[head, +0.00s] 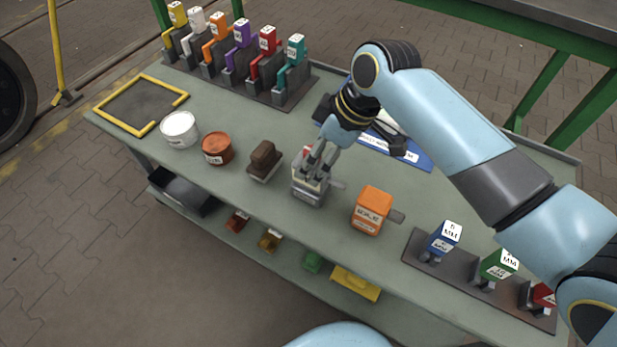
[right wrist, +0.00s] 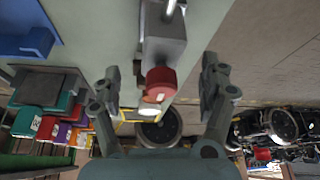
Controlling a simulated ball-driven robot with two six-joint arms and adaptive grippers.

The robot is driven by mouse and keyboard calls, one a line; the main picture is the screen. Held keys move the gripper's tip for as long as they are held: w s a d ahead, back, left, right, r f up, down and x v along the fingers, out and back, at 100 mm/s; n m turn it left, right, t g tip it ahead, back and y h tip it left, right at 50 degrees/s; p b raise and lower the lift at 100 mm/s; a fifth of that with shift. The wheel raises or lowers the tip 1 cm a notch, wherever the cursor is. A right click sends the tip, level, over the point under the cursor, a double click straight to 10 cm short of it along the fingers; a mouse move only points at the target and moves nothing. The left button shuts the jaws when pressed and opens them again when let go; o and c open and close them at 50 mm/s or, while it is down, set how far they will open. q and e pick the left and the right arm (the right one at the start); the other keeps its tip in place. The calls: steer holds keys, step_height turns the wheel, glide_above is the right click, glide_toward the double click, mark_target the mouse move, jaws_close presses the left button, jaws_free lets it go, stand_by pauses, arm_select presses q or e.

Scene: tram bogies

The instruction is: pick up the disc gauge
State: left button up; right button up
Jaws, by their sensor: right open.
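My right gripper (head: 312,170) is above a grey block-shaped tool (head: 309,192) near the middle of the bench, pointing down at it. The tool has a grey stub at its right side and a red and white upper part, partly hidden by the fingers. In the right wrist view, the open fingers of my right gripper (right wrist: 160,78) are apart on either side of the tool's red part (right wrist: 160,82), with no clear contact. I cannot read a label that confirms this tool as the disc gauge. My left gripper is out of view.
A brown block (head: 264,160) stands left of the tool and an orange box (head: 371,210) right of it. A rust-coloured tin (head: 217,149) and a white tin (head: 179,129) stand further left. A blue tray (head: 417,158) lies behind, and a rack of coloured tools (head: 270,92) stands at the back.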

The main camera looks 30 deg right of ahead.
mark_target(314, 196)
steer(key=shift+w+a+f, duration=0.15)
steer(key=shift+f, duration=0.4)
steer(key=shift+w+f, duration=0.1)
steer(key=shift+f, duration=0.2)
steer(key=b+x, duration=0.2)
steer(key=x, duration=0.3)
steer(key=shift+w+a+r, duration=0.1)
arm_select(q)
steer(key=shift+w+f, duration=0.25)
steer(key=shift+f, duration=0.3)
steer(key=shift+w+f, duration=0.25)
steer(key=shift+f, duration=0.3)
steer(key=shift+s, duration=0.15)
arm_select(e)
steer(key=c, duration=0.4)
jaws_close()
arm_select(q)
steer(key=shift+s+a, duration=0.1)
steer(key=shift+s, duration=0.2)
arm_select(e)
steer(key=shift+r, duration=0.1)
